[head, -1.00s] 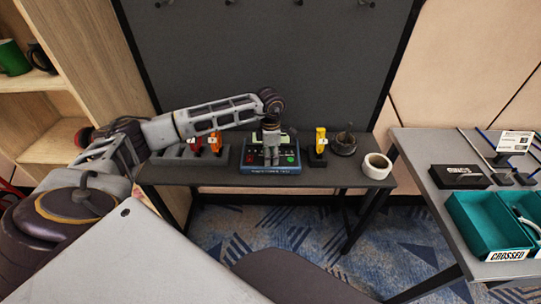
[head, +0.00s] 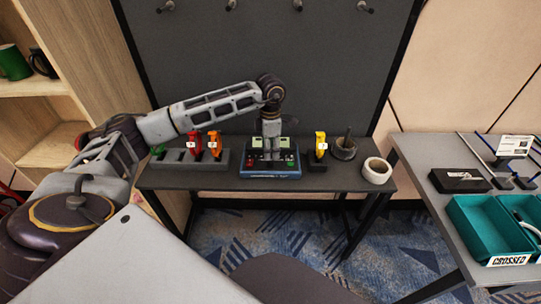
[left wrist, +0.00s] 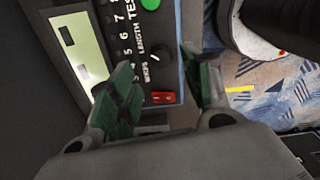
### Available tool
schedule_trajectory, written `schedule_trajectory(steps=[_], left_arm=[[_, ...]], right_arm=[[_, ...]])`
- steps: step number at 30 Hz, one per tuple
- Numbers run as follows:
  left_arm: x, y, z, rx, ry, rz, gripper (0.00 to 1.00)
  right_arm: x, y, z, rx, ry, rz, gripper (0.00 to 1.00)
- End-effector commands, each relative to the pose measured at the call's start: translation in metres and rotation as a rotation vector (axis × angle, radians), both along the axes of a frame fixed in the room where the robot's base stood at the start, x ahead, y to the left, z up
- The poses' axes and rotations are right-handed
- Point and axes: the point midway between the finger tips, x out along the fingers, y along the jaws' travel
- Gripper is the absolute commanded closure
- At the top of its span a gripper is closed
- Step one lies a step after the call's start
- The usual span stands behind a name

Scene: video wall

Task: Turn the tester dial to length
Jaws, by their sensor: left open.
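The tester (head: 270,173) is a dark blue box on the narrow grey table, with a pale screen, a green button and a red button. Its black dial (left wrist: 160,52) shows in the left wrist view beside the lettering LENGTH. I cannot tell surely where its pointer stands. My left gripper (head: 270,156) is above the tester, pointing down. In the left wrist view (left wrist: 165,95) its green-padded fingers are apart and empty. The dial lies beyond the fingertips, and a red switch (left wrist: 163,98) shows between the fingers. My right gripper is not in view.
A grey rack (head: 190,163) with red and orange tools stands left of the tester. A yellow tool (head: 320,146), a dark round cup (head: 344,149) and a white tape roll (head: 377,170) stand right. Another table holds teal bins (head: 490,228). A dark panel rises behind.

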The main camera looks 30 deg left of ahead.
Motion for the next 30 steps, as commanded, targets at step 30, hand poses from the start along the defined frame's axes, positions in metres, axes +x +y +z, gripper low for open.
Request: schedule_trajectory(steps=[30], left_arm=[[0.000, 0.000, 0.061, 0.000, 0.000, -0.001, 0.51]], right_arm=[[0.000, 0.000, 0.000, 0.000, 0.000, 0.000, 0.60]])
